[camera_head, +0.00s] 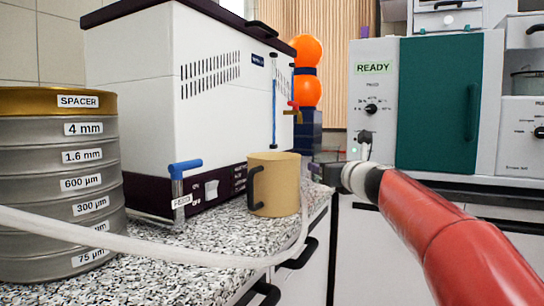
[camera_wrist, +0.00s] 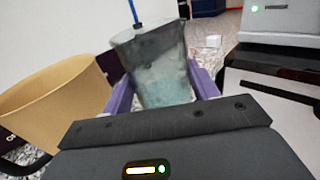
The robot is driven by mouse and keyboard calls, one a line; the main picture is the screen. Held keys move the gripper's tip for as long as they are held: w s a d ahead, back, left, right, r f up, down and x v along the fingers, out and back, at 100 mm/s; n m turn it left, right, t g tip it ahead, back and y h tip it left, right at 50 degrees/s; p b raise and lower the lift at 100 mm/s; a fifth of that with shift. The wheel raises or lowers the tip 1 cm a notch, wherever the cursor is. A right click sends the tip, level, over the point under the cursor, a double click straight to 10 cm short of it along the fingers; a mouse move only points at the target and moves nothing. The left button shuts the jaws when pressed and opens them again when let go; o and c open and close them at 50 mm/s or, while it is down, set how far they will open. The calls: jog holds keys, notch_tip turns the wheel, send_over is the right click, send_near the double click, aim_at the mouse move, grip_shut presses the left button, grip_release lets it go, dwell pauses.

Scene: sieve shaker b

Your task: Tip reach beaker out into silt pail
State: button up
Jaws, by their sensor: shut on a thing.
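My gripper (camera_wrist: 165,90) is shut on a clear beaker with cloudy blue-grey content, taken to be the reach beaker (camera_wrist: 155,65). Its purple fingers press the beaker from both sides. A tan pail (camera_head: 285,187) with a dark handle, taken to be the silt pail, stands on the speckled counter near its right edge. It also shows at the left of the wrist view (camera_wrist: 55,100), beside the held beaker and apart from it. In the head view my gripper (camera_head: 325,172) is small and partly behind the pail, and the beaker cannot be made out there.
A stack of labelled sieves (camera_head: 60,190) stands at the left. A white machine (camera_head: 140,90) is behind the pail. A cabinet with a green door (camera_head: 435,100) stands at the right.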

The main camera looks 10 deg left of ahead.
jog(key=shift+s+r, duration=0.1)
jog(key=shift+s, duration=0.1)
jog(key=shift+s+a+r+n+b, duration=0.1)
jog(key=shift+a+r+n+b, duration=0.1)
jog(key=shift+n, duration=0.3)
jog(key=shift+s+a+r+n+b, duration=0.1)
jog(key=shift+a+n+b, duration=0.1)
jog(key=shift+n, duration=0.3)
jog(key=r+n+p, duration=0.1)
jog(key=r, duration=0.1)
jog(key=a+r+n+p, duration=0.1)
jog(key=r+p, duration=0.1)
jog(key=shift+s+r, duration=0.1)
jog(key=shift+s, duration=0.05)
jog(key=r+n, duration=0.1)
jog(key=a+r+n, duration=0.1)
jog(key=n, duration=0.1)
jog(key=s+a+r+n, duration=0.1)
jog(key=n, duration=0.1)
jog(key=shift+r+p, duration=0.35)
jog(key=shift+r, duration=0.05)
jog(key=shift+f+n+b, duration=0.3)
jog(key=shift+n+b, duration=0.55)
jog(key=shift+n, duration=0.05)
jog(key=shift+r+n, duration=0.5)
jog(key=shift+n, duration=0.4)
jog(key=shift+a+f+n+b, duration=0.15)
jog(key=shift+f+n+b, duration=0.15)
jog(key=shift+n+b, duration=0.7)
